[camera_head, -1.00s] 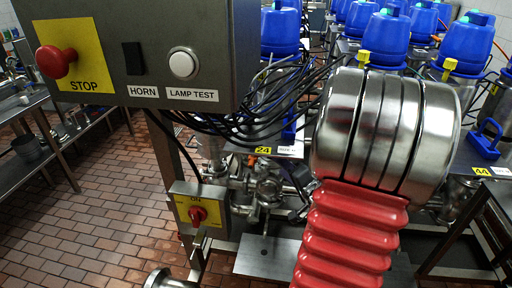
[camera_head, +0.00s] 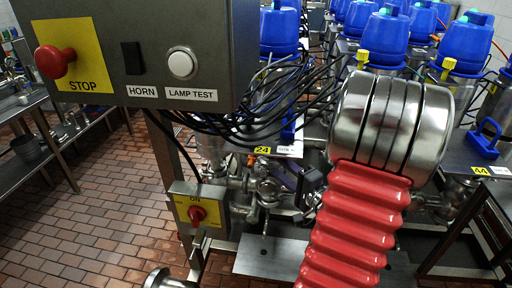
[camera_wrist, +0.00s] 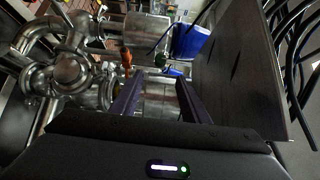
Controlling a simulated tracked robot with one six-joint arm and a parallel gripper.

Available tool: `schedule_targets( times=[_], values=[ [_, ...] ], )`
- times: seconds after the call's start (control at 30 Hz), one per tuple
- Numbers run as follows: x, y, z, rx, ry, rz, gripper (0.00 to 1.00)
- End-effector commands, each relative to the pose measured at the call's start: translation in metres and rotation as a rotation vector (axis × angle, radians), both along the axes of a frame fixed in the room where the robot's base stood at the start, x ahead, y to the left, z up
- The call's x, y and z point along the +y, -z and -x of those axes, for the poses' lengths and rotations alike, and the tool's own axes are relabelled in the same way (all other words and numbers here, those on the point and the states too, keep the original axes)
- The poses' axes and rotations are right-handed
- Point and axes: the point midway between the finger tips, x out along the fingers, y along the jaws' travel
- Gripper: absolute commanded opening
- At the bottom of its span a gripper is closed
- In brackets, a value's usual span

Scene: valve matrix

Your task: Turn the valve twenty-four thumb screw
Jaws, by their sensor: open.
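The yellow tag 24 (camera_head: 263,150) sits on the front edge of a steel plate, with the steel valve piping (camera_head: 265,188) below it. I cannot make out the thumb screw itself in the head view. My gripper (camera_wrist: 158,92) is open in the wrist view, its two dark fingers apart with a steel cylinder (camera_wrist: 160,101) behind the gap. In the head view my gripper is a small dark shape (camera_head: 310,185) beside the piping, partly behind my arm. A small orange-red part (camera_wrist: 126,58) stands beyond the left finger; I cannot tell whether it is the thumb screw.
A grey control box (camera_head: 130,60) with a red stop button hangs at the upper left. Black cables (camera_head: 270,115) loop beneath and beside it. A red switch (camera_head: 197,214) stands on a post. In the wrist view, a dark panel (camera_wrist: 230,70) rises close to the right finger.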

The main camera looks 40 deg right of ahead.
Motion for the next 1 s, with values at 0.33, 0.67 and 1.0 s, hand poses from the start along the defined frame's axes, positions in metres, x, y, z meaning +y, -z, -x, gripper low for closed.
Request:
schedule_targets(
  times=[0.33, 0.67, 1.0],
  values=[
    [-0.005, 0.000, -0.041, 0.000, -0.002, 0.001, 0.42],
    [-0.010, 0.000, -0.087, 0.000, -0.002, 0.001, 0.42],
    [-0.016, 0.000, -0.123, 0.001, 0.000, 0.000, 0.42]
  ],
)
